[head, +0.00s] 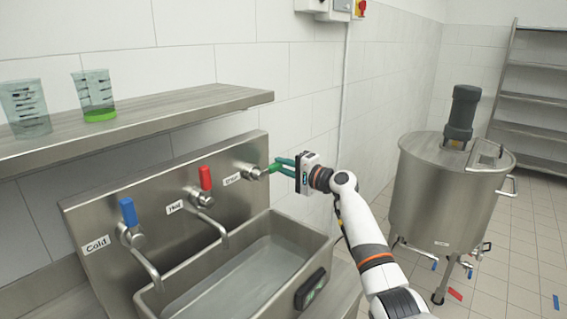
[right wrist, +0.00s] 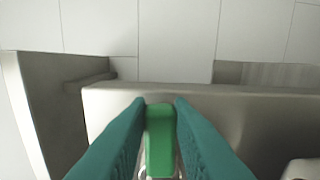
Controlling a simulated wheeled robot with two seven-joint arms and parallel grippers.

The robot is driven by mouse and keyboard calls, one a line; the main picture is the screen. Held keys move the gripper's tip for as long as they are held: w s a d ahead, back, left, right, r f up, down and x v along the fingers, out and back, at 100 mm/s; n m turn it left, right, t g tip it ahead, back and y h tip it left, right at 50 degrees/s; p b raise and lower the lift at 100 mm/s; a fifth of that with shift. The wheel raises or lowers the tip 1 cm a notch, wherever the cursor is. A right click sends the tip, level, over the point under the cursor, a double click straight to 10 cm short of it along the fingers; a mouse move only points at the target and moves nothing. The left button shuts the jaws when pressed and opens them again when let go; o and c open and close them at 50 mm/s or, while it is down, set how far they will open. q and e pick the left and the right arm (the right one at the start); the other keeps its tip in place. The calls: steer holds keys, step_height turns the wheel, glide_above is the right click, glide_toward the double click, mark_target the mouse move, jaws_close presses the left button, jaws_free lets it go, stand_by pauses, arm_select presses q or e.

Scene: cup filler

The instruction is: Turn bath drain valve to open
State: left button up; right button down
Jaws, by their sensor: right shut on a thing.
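The drain valve (head: 253,171) is on the right end of the steel back panel, beside a "Drain" label. Its green handle (head: 272,169) points to the right, away from the valve body. My right gripper (head: 279,166), with teal fingers, is shut on the green handle. In the right wrist view the handle (right wrist: 160,140) sits between the two fingers, and the valve body behind it is mostly hidden. The steel bath (head: 318,250) below holds what looks like liquid. My left gripper is not in view.
A blue cold tap (head: 128,212) and a red hot tap (head: 205,178) are left of the valve. A steel shelf (head: 180,106) with two beakers, one holding green liquid (head: 100,115), hangs above. A steel tank (head: 440,190) stands at right.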

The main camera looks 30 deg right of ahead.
steer(key=shift+f+m, duration=0.3)
steer(key=c, duration=1.3)
jaws_free()
steer(key=shift+b+v, duration=1.6)
steer(key=shift+v, duration=4.45)
steer(key=shift+w, duration=0.1)
